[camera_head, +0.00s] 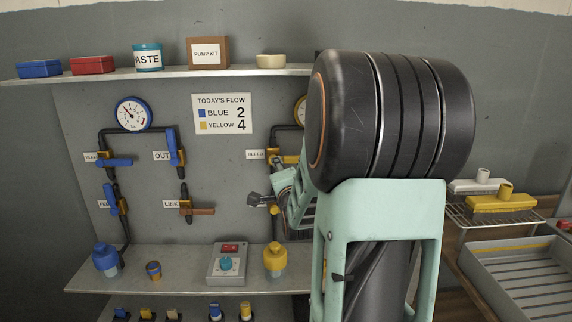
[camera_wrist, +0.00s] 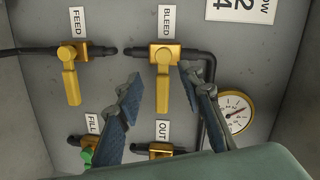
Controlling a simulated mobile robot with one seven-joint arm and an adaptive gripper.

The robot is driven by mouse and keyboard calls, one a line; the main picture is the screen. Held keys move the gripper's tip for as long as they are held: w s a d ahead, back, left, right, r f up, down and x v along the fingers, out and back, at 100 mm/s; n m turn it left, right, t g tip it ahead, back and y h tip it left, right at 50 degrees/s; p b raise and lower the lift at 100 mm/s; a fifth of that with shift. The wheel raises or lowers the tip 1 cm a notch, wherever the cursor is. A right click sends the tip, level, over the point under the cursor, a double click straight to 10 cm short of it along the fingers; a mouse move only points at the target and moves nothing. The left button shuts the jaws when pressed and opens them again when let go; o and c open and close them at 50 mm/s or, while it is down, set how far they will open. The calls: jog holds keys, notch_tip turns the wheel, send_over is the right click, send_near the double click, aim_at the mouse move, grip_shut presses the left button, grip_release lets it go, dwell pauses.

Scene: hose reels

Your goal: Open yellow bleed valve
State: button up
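The yellow bleed valve (camera_wrist: 162,82) sits under the BLEED label in the wrist view, its lever lying crosswise to the black pipe. My gripper (camera_wrist: 160,84) is open, with one finger on each side of the lever. A gap shows on both sides, wider on the left; I cannot tell how far the fingertips are from the wall. In the head view, my gripper (camera_head: 257,199) is in front of the board, and my arm hides much of the yellow valves. The yellow bleed valve shows partly there (camera_head: 287,158).
A yellow feed valve (camera_wrist: 70,80) is left of the bleed valve in the wrist view. An OUT valve (camera_wrist: 158,149) and a gauge (camera_wrist: 236,112) are near my fingers. A shelf (camera_head: 170,270) with a yellow cap (camera_head: 275,257) lies below in the head view.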

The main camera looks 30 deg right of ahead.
aim_at(296, 161)
jog(key=s+d+m+h, duration=0.3)
jog(key=s+d+m, duration=0.1)
jog(key=m, duration=0.1)
jog(key=x, duration=1.1)
jog(key=shift+w+a+f, duration=0.15)
jog(key=shift+a+f, duration=0.2)
grip_shut()
